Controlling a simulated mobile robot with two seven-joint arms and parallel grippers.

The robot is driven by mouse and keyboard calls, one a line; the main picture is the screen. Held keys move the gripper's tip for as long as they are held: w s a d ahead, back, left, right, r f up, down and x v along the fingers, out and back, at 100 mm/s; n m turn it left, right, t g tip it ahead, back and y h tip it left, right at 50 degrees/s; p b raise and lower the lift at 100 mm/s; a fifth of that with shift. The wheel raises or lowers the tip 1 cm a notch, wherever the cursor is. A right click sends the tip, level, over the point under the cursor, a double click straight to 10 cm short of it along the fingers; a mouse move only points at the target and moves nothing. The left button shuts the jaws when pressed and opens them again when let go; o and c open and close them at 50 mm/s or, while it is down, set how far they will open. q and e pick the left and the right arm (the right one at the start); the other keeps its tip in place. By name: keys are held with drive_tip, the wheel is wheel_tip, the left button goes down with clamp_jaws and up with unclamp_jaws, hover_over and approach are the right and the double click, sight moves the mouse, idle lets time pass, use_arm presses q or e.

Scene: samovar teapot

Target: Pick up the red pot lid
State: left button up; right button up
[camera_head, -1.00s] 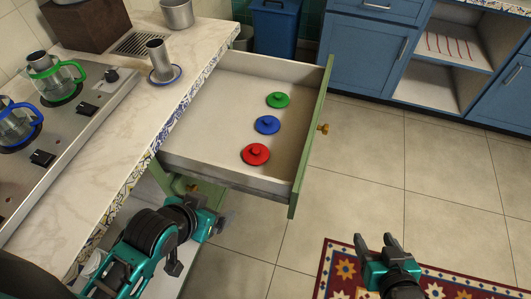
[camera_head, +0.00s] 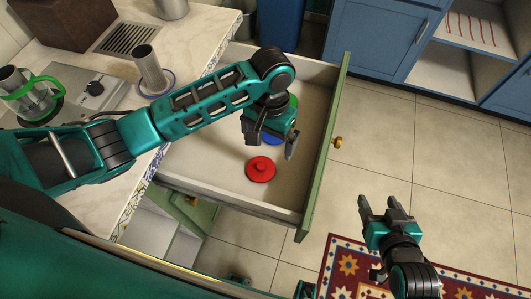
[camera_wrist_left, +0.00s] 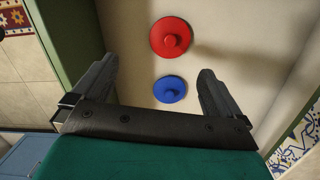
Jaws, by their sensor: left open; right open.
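The red pot lid (camera_head: 261,169) lies in the open drawer, near its front end. It also shows at the top of the left wrist view (camera_wrist_left: 171,38), knob facing up. My left gripper (camera_head: 270,147) is over the drawer, open and empty, above and just beyond the red lid. In the left wrist view its fingers (camera_wrist_left: 157,85) are spread apart, with the blue lid (camera_wrist_left: 169,90) between them and the red lid ahead. In the head view the gripper hides most of the blue lid and part of the green lid (camera_head: 293,100). My right gripper (camera_head: 386,205) is open and empty over the floor.
The drawer's green front panel (camera_head: 324,150) and pale walls surround the lids. The marble counter (camera_head: 105,187) with a stove, a green-handled pot (camera_head: 32,97) and a metal cup (camera_head: 150,70) is at left. A patterned rug (camera_head: 345,265) lies at lower right; open floor is on the right.

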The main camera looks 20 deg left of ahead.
use_arm(q)
drive_tip(key=w, duration=0.1)
hover_over(261, 165)
drive_tip(key=w, duration=0.1)
drive_tip(key=shift+y, duration=0.3)
drive_tip(key=f, duration=0.6)
drive_tip(key=shift+d+f+b, duration=0.15)
drive_tip(key=shift+d+b, duration=0.2)
drive_tip(key=shift+s+a+f+b, duration=0.1)
drive_tip(key=shift+s+f+b, duration=0.1)
drive_tip(key=shift+f, duration=0.8)
drive_tip(key=shift+s+a+f+b, duration=0.15)
drive_tip(key=shift+f, duration=0.9)
drive_tip(key=shift+s+a+f+b, duration=0.1)
drive_tip(key=shift+s+f+b, duration=0.1)
drive_tip(key=shift+f, duration=0.8)
drive_tip(key=c, duration=0.9)
drive_tip(key=shift+o, duration=0.2)
drive_tip(key=shift+r, duration=0.1)
